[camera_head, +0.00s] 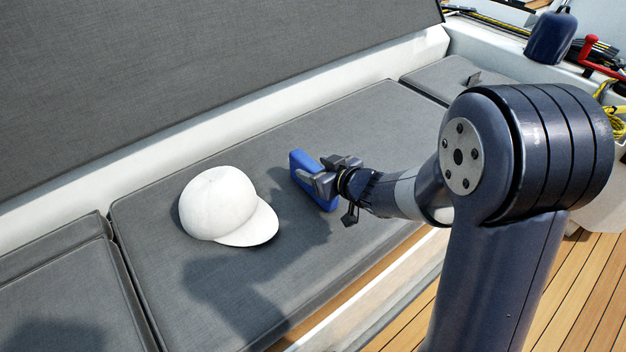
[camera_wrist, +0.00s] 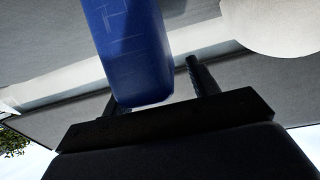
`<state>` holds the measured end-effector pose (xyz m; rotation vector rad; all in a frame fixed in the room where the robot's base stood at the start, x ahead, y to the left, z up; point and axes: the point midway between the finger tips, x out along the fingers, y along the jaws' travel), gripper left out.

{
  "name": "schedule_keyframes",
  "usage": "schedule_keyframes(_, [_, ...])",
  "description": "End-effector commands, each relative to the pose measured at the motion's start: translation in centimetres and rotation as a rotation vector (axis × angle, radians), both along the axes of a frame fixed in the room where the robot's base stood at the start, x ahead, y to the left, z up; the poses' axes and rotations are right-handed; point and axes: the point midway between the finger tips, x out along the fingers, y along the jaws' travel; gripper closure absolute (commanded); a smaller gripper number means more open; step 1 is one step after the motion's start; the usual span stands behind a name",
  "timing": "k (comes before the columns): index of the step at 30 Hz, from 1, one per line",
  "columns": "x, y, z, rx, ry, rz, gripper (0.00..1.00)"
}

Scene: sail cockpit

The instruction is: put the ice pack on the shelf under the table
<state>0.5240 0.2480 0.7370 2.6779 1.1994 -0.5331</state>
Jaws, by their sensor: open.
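The ice pack (camera_head: 299,163) is a blue slab on the grey bench cushion. My gripper (camera_head: 325,183) is at it and covers its middle. The wrist view shows the blue ice pack (camera_wrist: 132,52) up close, reaching in between the two dark fingers of my gripper (camera_wrist: 158,92). The jaws are open, with a gap between the pack and the right-hand finger. The left finger is mostly hidden by the pack, so I cannot tell whether it touches. The table and its shelf are not in view.
A white cap (camera_head: 222,205) lies on the same cushion (camera_head: 385,115), left of the ice pack; it also shows in the wrist view (camera_wrist: 275,25). A grey backrest (camera_head: 200,70) rises behind. Wooden decking (camera_head: 580,290) lies at the lower right. Ropes and a winch (camera_head: 552,38) are at the upper right.

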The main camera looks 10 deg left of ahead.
Motion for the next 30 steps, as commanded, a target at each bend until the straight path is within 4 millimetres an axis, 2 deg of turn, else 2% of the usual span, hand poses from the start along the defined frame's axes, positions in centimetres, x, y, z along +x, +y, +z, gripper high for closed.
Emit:
schedule_keyframes(2, [-0.01,-0.01,0.03,0.0,0.0,0.0,0.44])
schedule_keyframes(22, [-0.03,-0.03,0.03,-0.001,-0.001,0.0,0.99])
schedule_keyframes(30, [0.01,-0.01,0.17,0.002,-0.003,0.0,1.0])
